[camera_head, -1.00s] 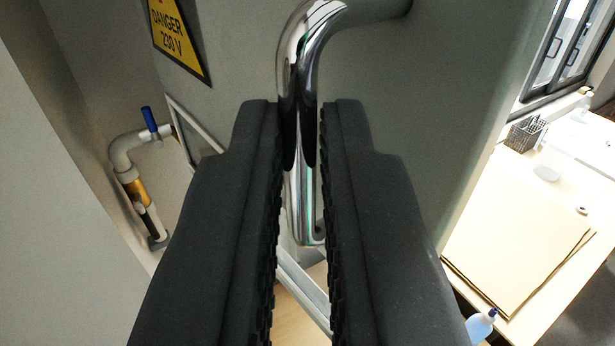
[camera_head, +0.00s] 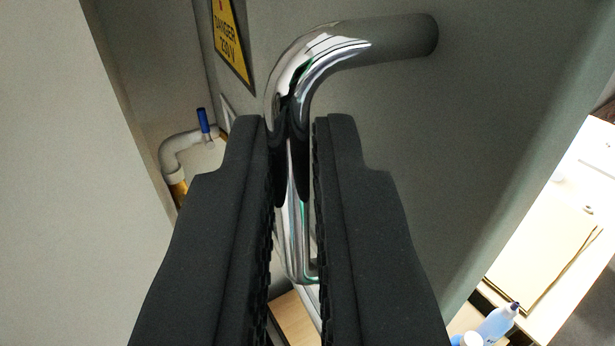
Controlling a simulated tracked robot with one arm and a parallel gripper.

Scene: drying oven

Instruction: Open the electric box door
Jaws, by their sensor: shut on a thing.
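The electric box door (camera_head: 480,120) is a grey-green panel filling the right and middle of the view. A yellow warning sign (camera_head: 232,42) is on it, reading "DANGER 230 V". A shiny chrome bar handle (camera_head: 350,45) curves out from the door and runs down between my fingers. My gripper (camera_head: 291,125) has both black ridged fingers around the handle, one on each side, and is shut on it. The middle of the handle is partly hidden by the fingers; its lower bend (camera_head: 303,272) shows between them.
A plain grey surface (camera_head: 75,180) takes up the left side. A white pipe with a blue lever (camera_head: 203,122) is behind it. At the lower right are a pale table (camera_head: 560,235) and a bottle (camera_head: 497,322).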

